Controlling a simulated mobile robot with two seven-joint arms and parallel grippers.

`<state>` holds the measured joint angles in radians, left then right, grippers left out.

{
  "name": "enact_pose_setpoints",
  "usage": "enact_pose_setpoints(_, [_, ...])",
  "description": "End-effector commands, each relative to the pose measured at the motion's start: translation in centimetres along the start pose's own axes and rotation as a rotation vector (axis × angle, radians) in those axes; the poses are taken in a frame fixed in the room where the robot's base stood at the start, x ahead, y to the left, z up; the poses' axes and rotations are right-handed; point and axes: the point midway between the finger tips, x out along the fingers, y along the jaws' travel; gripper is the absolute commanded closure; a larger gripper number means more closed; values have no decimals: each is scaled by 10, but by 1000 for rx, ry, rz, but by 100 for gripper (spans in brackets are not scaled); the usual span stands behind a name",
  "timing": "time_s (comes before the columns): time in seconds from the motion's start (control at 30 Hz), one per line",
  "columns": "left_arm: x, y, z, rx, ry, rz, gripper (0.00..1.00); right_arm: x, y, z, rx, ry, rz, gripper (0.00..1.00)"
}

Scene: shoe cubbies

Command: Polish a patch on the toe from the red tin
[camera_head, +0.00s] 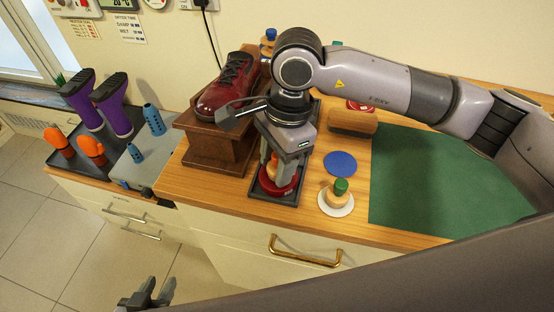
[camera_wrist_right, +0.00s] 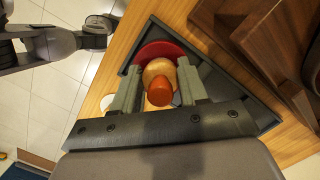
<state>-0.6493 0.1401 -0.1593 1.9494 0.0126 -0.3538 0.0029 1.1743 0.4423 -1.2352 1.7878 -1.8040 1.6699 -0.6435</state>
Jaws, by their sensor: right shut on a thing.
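A dark red leather shoe (camera_head: 226,86) rests on a brown wooden stand (camera_head: 207,152), toe towards the front left. The red tin (camera_head: 266,186) sits in a dark tray (camera_head: 282,199) on the counter, right of the stand; its red rim shows in the wrist view (camera_wrist_right: 160,48). My right gripper (camera_head: 279,176) points down over the tin, shut on a round wooden dauber with an orange knob (camera_wrist_right: 160,92). The dauber is at the tin; whether it touches the polish is hidden. My left gripper (camera_head: 149,294) is low at the front, over the floor, fingers apart and empty.
A green-knobbed dauber (camera_head: 340,190) stands on a white disc, beside a blue disc (camera_head: 340,163). A green mat (camera_head: 440,185) lies clear at right. Purple boots (camera_head: 112,104) stand at left.

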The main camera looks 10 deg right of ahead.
Motion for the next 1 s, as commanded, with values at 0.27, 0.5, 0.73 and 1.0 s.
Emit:
enact_pose_setpoints(0.27, [1, 0, 1, 0, 0, 0, 62, 3, 1, 0, 0, 2, 6, 82])
enact_pose_setpoints(0.5, [1, 0, 1, 0, 0, 0, 62, 3, 2, 0, 0, 2, 7, 82])
enact_pose_setpoints(0.73, [-2, 0, -3, 0, 0, 0, 62, -5, 1, 1, 0, 2, 5, 82])
enact_pose_setpoints(1.0, [-8, 0, -10, 0, 0, 0, 62, -28, 0, 4, 0, 1, 2, 82])
